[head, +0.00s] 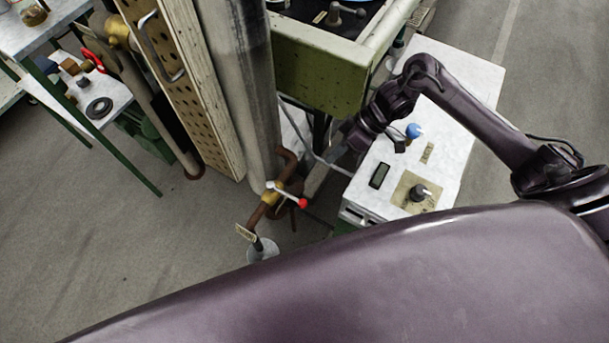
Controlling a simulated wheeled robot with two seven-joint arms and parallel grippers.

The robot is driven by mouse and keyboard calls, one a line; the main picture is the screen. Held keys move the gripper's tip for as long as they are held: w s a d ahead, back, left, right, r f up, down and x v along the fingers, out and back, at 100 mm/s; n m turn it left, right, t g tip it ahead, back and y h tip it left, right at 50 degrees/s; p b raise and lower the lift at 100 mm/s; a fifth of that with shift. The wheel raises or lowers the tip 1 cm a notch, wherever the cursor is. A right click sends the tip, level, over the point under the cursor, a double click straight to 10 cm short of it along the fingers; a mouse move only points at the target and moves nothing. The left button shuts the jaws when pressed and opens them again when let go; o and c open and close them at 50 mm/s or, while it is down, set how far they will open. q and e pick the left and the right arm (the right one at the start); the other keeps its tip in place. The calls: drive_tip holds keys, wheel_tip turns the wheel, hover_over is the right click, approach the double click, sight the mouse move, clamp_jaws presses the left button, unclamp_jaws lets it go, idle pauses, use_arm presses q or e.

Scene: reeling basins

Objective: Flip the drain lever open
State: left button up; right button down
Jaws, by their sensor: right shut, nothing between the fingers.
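The drain lever (287,195) is a pale handle with a red tip. It sits on a brass valve in a rusty pipe (258,213) at the foot of a grey column. The lever slants down to the right, with its red tip at the right end. My right gripper (313,187) reaches down from the upper right, its fingers shut and empty, close above and to the right of the red tip. I cannot tell whether it touches the lever. My left gripper is not in view.
A white control cabinet (455,92) with a blue knob (413,131) and a dark knob (419,192) stands to the right, under my right arm. A green basin (318,77) is above. The grey column (236,75) and a perforated board (187,88) stand left.

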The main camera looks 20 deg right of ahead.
sight(286, 194)
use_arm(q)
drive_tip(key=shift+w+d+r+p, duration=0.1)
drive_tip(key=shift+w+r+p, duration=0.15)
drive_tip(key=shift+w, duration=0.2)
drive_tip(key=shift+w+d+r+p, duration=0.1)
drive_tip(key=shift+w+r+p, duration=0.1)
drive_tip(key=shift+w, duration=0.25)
use_arm(e)
drive_tip(key=s+a+f, duration=0.2)
drive_tip(key=a+f, duration=0.5)
drive_tip(key=a, duration=0.2)
drive_tip(key=shift+a, duration=0.25)
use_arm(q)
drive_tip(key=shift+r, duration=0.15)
use_arm(e)
drive_tip(key=shift+s+r, duration=0.1)
